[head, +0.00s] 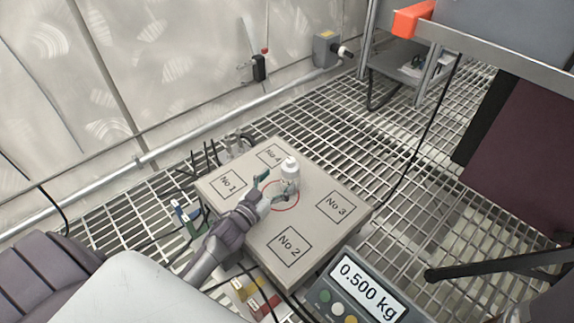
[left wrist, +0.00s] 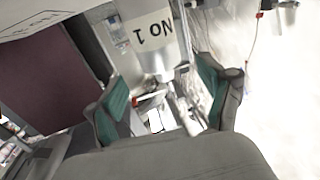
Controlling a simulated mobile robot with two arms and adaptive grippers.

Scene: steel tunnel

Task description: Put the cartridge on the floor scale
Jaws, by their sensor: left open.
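The white cartridge (head: 290,170) stands upright on the floor scale's plate (head: 318,184), at the upper right part of a red circle. Its label reads "No 1" upside down in the left wrist view (left wrist: 151,38). My left gripper (head: 272,187) is open beside the cartridge, low over the plate. Its two green-padded fingers show spread apart in the left wrist view (left wrist: 165,92), with the cartridge just beyond and between them; I cannot tell if they touch it. The scale display (head: 366,288) reads 0.500 kg. My right gripper is not in view.
The plate has squares marked No 1 to No 4 around the circle. Cables and small coloured items (head: 254,298) lie beside it on the grating floor (head: 425,200). A pipe (head: 215,122) runs along the wall. A rack with an orange corner (head: 412,19) stands at upper right.

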